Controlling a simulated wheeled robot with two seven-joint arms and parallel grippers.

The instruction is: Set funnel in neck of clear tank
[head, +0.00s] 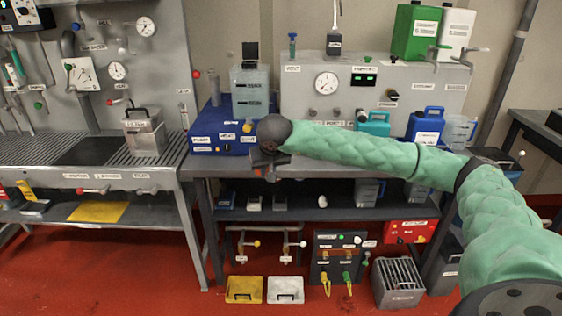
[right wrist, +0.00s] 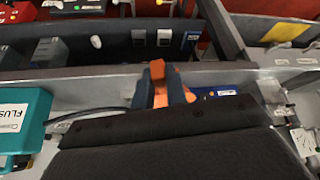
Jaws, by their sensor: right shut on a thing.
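My right gripper (head: 268,172) is in front of the bench's front edge, below the blue box. In the right wrist view it is shut on a small orange piece (right wrist: 163,68). That piece may be the funnel, but its shape is mostly hidden. A grey see-through tank (head: 250,92) with labels and a black top stands upright on the blue box (head: 217,124), above and behind the gripper. It may be the clear tank. A pale see-through jug (head: 460,132) stands at the bench's right. My left gripper is not in view.
A gauge panel (head: 300,95) rises behind. A shelf (head: 300,214) with small items runs below. A steel sink bench (head: 80,152) is at left.

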